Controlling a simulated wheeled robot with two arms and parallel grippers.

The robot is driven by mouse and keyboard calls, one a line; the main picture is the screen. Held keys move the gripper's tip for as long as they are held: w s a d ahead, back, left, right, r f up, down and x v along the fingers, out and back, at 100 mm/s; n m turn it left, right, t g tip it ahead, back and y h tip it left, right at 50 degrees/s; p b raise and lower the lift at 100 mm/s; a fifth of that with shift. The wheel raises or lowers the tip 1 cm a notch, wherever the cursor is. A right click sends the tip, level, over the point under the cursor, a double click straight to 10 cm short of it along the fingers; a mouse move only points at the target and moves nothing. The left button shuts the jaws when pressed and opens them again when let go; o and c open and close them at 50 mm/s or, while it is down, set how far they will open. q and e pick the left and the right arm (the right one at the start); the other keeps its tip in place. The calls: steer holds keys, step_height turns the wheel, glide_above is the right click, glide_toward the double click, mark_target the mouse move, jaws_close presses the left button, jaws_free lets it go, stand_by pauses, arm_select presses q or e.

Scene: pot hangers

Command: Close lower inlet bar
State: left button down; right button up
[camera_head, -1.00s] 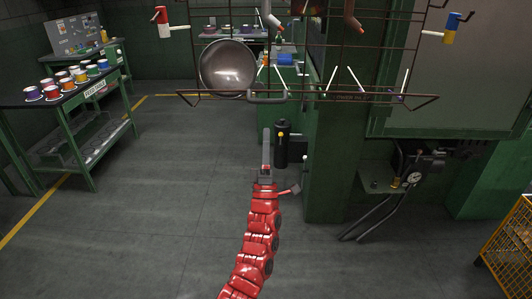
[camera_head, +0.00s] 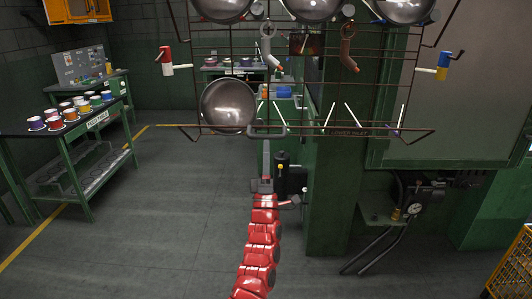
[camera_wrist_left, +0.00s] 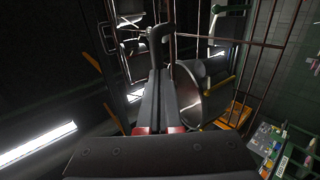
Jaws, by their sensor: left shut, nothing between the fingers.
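My right gripper is not in view.
A pan (camera_head: 228,105) hangs on the rack just left of the handle, with more pans above. A green pillar (camera_head: 333,200) and a black cylinder (camera_head: 291,181) stand right of my arm. A green table (camera_head: 75,128) with cups is at left; the floor between is clear.

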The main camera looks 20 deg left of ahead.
mark_target(266, 127)
arm_select(q)
steer(key=r+p, duration=0.1)
steer(key=p, duration=0.1)
steer(key=w+r+g+p, duration=0.1)
steer(key=r, duration=0.1)
steer(key=a+r+g+p, duration=0.1)
steer(key=r+p, duration=0.1)
steer(key=shift+w+r+h+p, duration=0.1)
steer(key=shift+w+h+p, duration=0.2)
steer(key=shift+w, duration=0.05)
steer(key=shift+w+r+b, duration=0.15)
steer(key=shift+w+b, duration=0.1)
steer(key=shift+b, duration=0.5)
steer(key=shift+w+r, duration=0.1)
steer(key=shift+r, duration=0.35)
